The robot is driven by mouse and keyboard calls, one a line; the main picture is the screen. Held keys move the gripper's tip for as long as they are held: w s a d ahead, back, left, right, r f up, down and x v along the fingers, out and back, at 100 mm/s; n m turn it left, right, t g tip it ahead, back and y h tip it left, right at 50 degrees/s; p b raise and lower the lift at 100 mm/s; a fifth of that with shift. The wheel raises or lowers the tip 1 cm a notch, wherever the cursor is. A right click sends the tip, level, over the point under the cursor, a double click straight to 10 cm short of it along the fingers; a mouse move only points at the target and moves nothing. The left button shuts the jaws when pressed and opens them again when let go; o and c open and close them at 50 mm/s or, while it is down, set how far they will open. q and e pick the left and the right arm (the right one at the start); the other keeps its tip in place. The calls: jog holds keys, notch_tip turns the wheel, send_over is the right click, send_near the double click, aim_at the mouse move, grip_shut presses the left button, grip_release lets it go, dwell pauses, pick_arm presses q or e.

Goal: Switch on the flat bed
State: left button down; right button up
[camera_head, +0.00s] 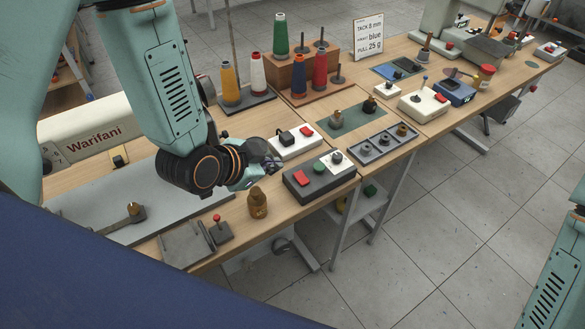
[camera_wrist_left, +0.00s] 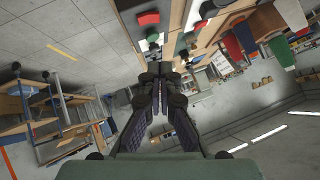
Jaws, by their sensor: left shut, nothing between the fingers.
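A sewing machine arm lettered "Warifani" (camera_head: 95,143) lies at the left, above a grey flat plate (camera_head: 185,208). A dark grey control box (camera_head: 330,187) on the near bench edge carries a red button (camera_head: 302,177), a green button (camera_head: 319,168) and a white part with a dark knob. Behind it is a white box (camera_head: 297,148) with a black switch and a red button. No label ties either box to a machine. My left gripper (camera_head: 268,166) is shut and empty, left of both boxes; its fingers also show in the left wrist view (camera_wrist_left: 160,100). My right gripper is out of view.
A red-knobbed lever (camera_head: 218,228) is nearer. Thread cones (camera_head: 230,83) stand behind. A dark tray (camera_head: 383,144) and a white joystick box (camera_head: 423,104) lie right. Open floor lies beyond the bench edge.

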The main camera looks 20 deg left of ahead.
pick_arm(q)
send_near(300, 171)
jog(key=w+d, duration=0.2)
jog(key=shift+w+d+r, duration=0.1)
jog(key=shift+w+d, duration=0.1)
jog(key=shift+w, duration=0.2)
jog(key=f, duration=0.2)
jog(key=w+a+f, duration=0.1)
jog(key=shift+f, duration=0.1)
jog(key=shift+w+a+f, duration=0.1)
jog(key=shift+a+f, duration=0.05)
jog(key=shift+f, duration=0.25)
